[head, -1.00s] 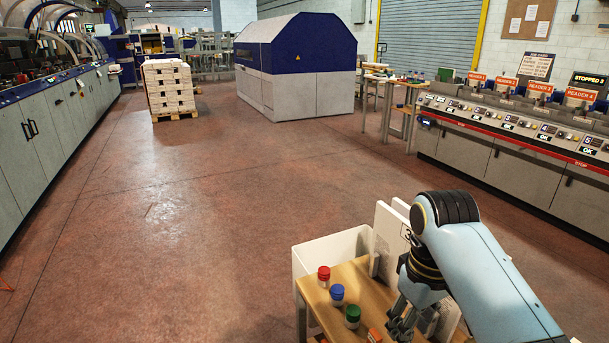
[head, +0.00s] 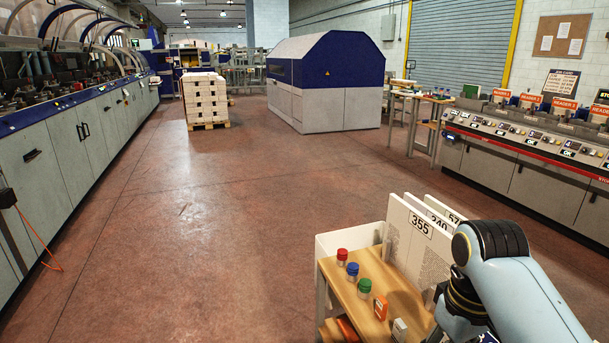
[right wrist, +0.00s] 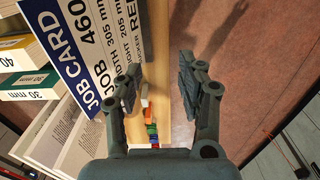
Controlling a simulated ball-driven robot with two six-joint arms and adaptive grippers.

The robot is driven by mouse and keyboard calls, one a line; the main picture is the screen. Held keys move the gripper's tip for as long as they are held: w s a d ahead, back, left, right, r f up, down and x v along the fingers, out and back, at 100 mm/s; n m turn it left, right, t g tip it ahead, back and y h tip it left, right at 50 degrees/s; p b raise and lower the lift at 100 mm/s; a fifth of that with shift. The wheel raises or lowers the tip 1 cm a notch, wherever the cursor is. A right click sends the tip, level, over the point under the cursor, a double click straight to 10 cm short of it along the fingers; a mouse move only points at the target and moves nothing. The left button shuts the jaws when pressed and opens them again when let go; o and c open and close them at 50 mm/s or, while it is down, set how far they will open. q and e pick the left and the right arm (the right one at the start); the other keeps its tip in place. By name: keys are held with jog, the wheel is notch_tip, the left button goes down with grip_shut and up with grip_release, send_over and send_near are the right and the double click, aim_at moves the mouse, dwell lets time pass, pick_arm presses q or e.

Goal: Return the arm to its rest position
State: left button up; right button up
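My right arm (head: 525,290) comes in from the lower right in the head view, bent over the right side of a small wooden-topped cart (head: 372,310). Its gripper is mostly cut off by the bottom edge there. In the right wrist view the right gripper (right wrist: 160,85) is open, its two fingers wide apart with nothing held between them. Wooden surface and red-brown floor show beyond the fingers. A blue and white job card (right wrist: 85,45) is close by the left finger; I cannot tell whether they touch. My left gripper is not in view.
The cart carries red (head: 342,256), blue (head: 352,271) and green (head: 364,287) capped jars, an orange block (head: 381,308) and upright numbered boards (head: 408,240). Boxes marked in mm (right wrist: 25,85) lie left of the gripper. Floor left of the cart is clear.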

jog(key=s+d+r+m+t+h, duration=0.1)
jog(key=s+d+r+t, duration=0.2)
jog(key=s, duration=0.6)
jog(key=s+d+r+m, duration=0.2)
jog(key=s+r, duration=0.2)
jog(key=s, duration=0.6)
jog(key=s+d+f+b, duration=0.1)
jog(key=f+b, duration=0.1)
jog(key=f, duration=1)
jog(key=s+d+f+g+b, duration=0.1)
jog(key=f+b, duration=0.2)
jog(key=f, duration=0.9)
jog(key=s+d+f+b, duration=0.1)
jog(key=f+b, duration=0.1)
jog(key=f, duration=0.9)
pick_arm(q)
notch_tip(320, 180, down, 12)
jog(key=b, duration=0.5)
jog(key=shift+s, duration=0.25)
pick_arm(e)
jog(key=s+f+g, duration=0.1)
jog(key=s+f, duration=1.6)
jog(key=f, duration=0.2)
jog(key=shift+s+d+f, duration=0.15)
jog(key=shift+s+d, duration=0.1)
jog(key=shift+d, duration=0.1)
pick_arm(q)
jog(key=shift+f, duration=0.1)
